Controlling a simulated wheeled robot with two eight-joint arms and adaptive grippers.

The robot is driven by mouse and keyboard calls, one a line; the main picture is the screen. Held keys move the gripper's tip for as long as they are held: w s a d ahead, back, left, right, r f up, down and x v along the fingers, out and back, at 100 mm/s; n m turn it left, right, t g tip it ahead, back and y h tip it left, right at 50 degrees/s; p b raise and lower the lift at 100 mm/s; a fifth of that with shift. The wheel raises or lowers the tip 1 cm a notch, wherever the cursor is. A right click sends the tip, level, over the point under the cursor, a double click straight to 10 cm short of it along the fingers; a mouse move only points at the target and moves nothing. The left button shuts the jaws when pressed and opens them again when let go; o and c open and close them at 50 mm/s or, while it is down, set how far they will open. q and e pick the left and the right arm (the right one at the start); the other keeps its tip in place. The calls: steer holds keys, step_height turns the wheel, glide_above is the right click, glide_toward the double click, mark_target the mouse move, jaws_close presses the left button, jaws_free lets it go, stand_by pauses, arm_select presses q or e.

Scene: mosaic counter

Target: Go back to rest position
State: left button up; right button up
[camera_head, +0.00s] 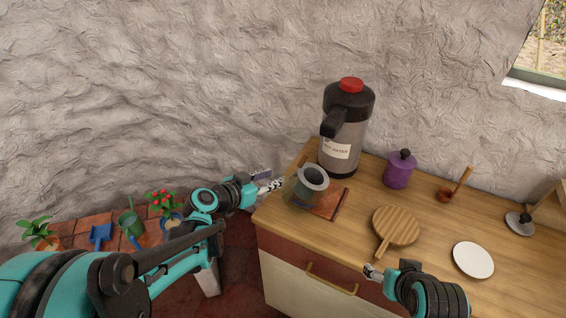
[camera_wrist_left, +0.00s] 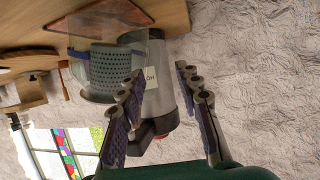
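My left gripper (camera_head: 272,185) is just left of the glass pot with a grey strainer insert (camera_head: 312,180), at the counter's left end. In the left wrist view its fingers (camera_wrist_left: 159,76) are spread with nothing gripped between them. The glass pot (camera_wrist_left: 108,72) stands beyond the fingers, apart from them, with the dispenser (camera_wrist_left: 157,90) behind the gap. My right gripper (camera_head: 374,272) is over the counter's front edge, near the round wooden board's handle. Its fingers are too small to tell whether they are open or shut.
The wooden counter (camera_head: 432,264) also holds a hot water dispenser (camera_head: 345,128), a purple jar (camera_head: 399,172), a round board (camera_head: 396,226), a white plate (camera_head: 473,260) and a small wooden cup (camera_head: 445,196). A reddish tile (camera_head: 328,207) lies by the pot. Potted plants (camera_head: 163,205) stand at left.

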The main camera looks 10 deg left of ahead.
arm_select(q)
steer(key=s+a+f+n+g+y, duration=0.1)
steer(key=s+n+g+y, duration=0.1)
steer(key=s, duration=0.9)
steer(key=s+a+f+n+g+y, duration=0.1)
steer(key=s+a+n+g+y, duration=0.1)
steer(key=s, duration=0.9)
steer(key=n+y, duration=0.1)
steer(key=y, duration=0.1)
steer(key=shift+f+n+g+y, duration=0.3)
steer(key=shift+f+n+g, duration=0.05)
steer(key=shift+n+g, duration=0.05)
